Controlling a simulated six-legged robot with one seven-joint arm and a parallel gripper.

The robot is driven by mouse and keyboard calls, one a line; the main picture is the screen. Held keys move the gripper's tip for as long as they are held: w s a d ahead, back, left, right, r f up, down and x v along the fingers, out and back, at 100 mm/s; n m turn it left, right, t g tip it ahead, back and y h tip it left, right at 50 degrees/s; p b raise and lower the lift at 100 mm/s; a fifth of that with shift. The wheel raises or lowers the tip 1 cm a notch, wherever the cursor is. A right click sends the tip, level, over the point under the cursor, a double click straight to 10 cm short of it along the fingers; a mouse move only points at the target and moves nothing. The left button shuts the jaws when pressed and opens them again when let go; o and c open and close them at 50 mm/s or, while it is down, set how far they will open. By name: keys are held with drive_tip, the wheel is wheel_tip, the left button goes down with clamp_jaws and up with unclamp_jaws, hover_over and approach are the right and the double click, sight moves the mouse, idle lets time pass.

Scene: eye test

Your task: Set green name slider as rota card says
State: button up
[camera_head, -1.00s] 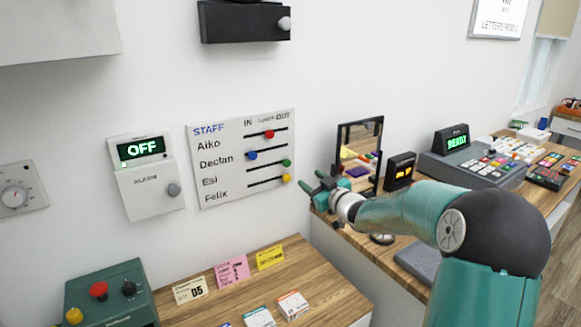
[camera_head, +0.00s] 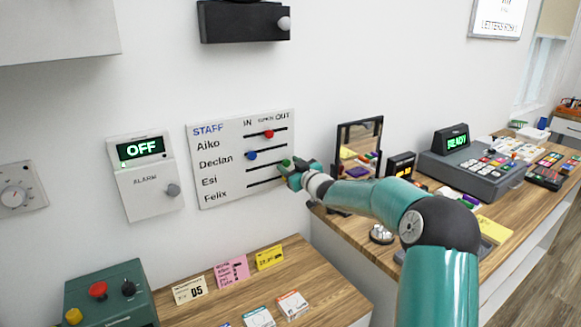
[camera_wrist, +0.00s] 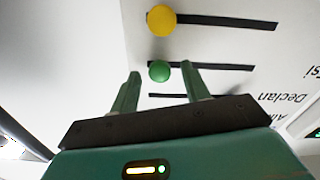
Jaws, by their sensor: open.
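The white STAFF board (camera_head: 222,185) on the wall lists Aiko, Declan, Esi and Felix under IN, a small middle label and OUT. The green slider knob (camera_head: 285,162) is at the OUT end of Esi's slot. It also shows in the wrist view (camera_wrist: 159,71), between my open fingertips with a gap on each side. My gripper (camera_head: 288,170) is at the board's right edge and hides the yellow knob in the head view. The yellow knob (camera_wrist: 161,19) shows in the wrist view. A pink card (camera_head: 232,271) has writing too small to read; I cannot tell which card is the rota.
The red knob (camera_head: 269,134) and blue knob (camera_head: 252,155) sit in the slots above. An alarm box (camera_head: 150,192) reading OFF is left of the board. A mirror (camera_head: 343,140) stands right of my gripper. White (camera_head: 190,290) and yellow (camera_head: 270,257) cards stand below.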

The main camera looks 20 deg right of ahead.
clamp_jaws()
drive_tip(key=s+a, duration=0.1)
drive_tip(key=a, duration=0.3)
drive_tip(key=s+a, duration=0.1)
drive_tip(key=a, duration=0.3)
drive_tip(key=s+a, duration=0.1)
drive_tip(key=a, duration=0.3)
drive_tip(key=shift+s, duration=0.1)
unclamp_jaws()
drive_tip(key=shift+s+a, duration=0.1)
drive_tip(key=shift+a, duration=0.05)
drive_tip(key=v, duration=1.3)
drive_tip(key=shift+s+d, duration=0.25)
drive_tip(key=shift+d, duration=0.05)
